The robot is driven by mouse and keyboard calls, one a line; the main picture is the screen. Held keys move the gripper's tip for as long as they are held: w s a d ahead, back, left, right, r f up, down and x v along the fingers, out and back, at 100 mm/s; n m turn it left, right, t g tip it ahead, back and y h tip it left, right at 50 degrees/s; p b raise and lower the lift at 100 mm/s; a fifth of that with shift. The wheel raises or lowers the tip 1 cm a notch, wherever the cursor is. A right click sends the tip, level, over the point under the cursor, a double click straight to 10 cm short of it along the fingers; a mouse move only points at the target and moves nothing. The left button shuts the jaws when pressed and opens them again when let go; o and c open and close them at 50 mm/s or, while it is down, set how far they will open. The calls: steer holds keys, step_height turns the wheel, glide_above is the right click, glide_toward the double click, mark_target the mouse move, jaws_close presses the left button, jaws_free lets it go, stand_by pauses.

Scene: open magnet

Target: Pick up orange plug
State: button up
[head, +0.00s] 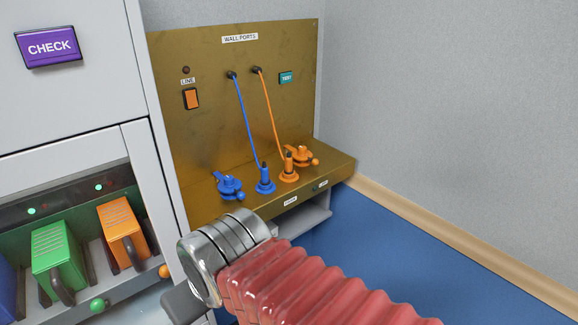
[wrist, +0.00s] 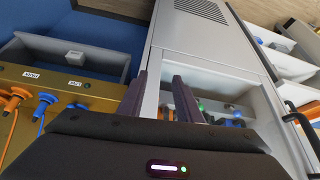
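The orange plug (head: 289,166) stands upright in an orange ring on the ledge of the brass wall-ports panel. An orange cable (head: 268,110) runs from its dark tip up to a port. An orange fitting with a knob (head: 301,155) sits just behind it to the right. In the wrist view, orange parts with a cable (wrist: 14,97) show at the left edge; I cannot tell plug from fitting there. My gripper (wrist: 161,82) is open and empty, its two dark fingers apart, with the plug off to their left. The fingers are not clear in the head view.
A blue plug (head: 265,180) and blue fitting (head: 230,187) sit left of the orange plug. A grey cabinet (head: 75,100) with green and orange blocks stands at left. An open grey shelf (head: 303,216) lies below the ledge. Blue floor (head: 380,250) at right is clear.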

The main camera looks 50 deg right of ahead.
steer(key=shift+o, duration=0.8)
steer(key=w+d+f+m+h, duration=0.2)
steer(key=d+f, duration=0.2)
steer(key=d, duration=0.8)
steer(key=w+d+f+m+h, duration=0.25)
steer(key=d+f, duration=0.25)
steer(key=d, duration=0.7)
steer(key=w+d+f+m+h, duration=0.2)
steer(key=d+f+m, duration=0.15)
steer(key=d, duration=0.85)
steer(key=w+d+r+n+t+h, duration=0.1)
steer(key=w+d+r+t+h, duration=0.15)
steer(key=d+t, duration=0.25)
steer(key=w+a+r+n+t, duration=0.1)
steer(key=w+r+t, duration=0.2)
steer(key=r+t, duration=0.2)
step_height(320, 180, up, 3)
steer(key=shift+w+r, duration=0.1)
steer(key=shift+w, duration=0.25)
